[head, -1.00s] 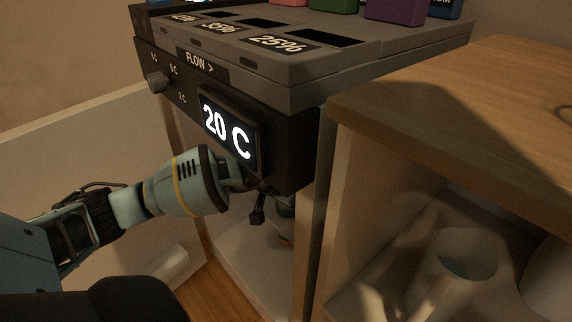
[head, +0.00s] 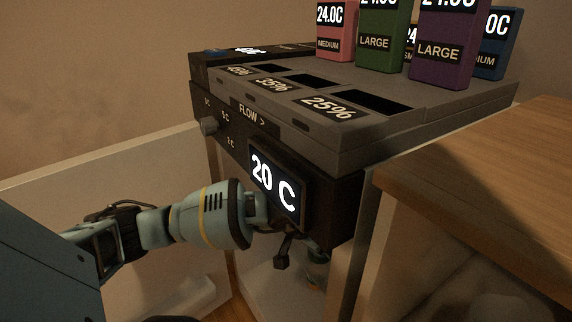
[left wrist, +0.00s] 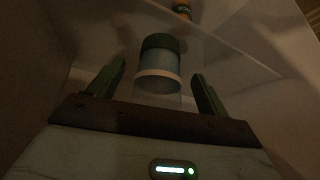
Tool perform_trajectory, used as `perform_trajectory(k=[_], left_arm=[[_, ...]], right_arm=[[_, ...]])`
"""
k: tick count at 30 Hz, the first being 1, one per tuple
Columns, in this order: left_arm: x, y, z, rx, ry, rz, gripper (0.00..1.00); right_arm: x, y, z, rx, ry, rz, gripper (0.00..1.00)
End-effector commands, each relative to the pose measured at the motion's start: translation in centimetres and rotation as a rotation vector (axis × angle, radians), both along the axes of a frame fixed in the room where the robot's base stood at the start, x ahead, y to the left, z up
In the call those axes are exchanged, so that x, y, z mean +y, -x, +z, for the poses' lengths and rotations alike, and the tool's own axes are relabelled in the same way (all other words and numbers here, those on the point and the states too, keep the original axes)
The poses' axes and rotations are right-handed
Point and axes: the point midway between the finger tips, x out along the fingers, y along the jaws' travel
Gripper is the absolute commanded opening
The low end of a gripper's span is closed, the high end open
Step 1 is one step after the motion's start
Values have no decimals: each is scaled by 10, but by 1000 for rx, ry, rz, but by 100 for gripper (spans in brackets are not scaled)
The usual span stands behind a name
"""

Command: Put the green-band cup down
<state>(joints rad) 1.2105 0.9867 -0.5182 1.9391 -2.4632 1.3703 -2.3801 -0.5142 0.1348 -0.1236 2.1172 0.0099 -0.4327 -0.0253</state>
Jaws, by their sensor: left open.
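The green-band cup (left wrist: 158,68) shows in the left wrist view, with a dark green band at one end, a grey-blue body and a pale rim at the other. My left gripper (left wrist: 158,78) is open, with one finger on each side of the cup and visible gaps between. In the head view my left gripper (head: 299,256) is beneath the front of the dark machine (head: 335,190), beside its "20 C" display. The cup is mostly hidden there behind the gripper and machine. My right gripper is not in view.
A small orange-banded object (left wrist: 182,10) stands beyond the cup in the left wrist view. Coloured cartons, including a green one (head: 380,38), stand on the machine. A wooden-topped cabinet (head: 490,165) is close on the right, and a pale panel (head: 110,185) on the left.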

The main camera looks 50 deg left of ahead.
Motion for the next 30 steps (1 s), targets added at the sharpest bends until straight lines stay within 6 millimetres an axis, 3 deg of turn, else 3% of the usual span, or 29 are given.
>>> perform_trajectory(k=[1, 6, 15, 30], left_arm=[[-2, 15, 0, 9, -4, -5, 78], [-11, 50, -1, 8, -4, -5, 78], [-22, 95, -2, 6, 0, -2, 78], [-25, 106, -3, 5, 0, -1, 78]], right_arm=[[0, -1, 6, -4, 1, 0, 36], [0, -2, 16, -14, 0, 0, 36], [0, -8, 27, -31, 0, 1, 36], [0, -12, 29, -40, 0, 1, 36]])
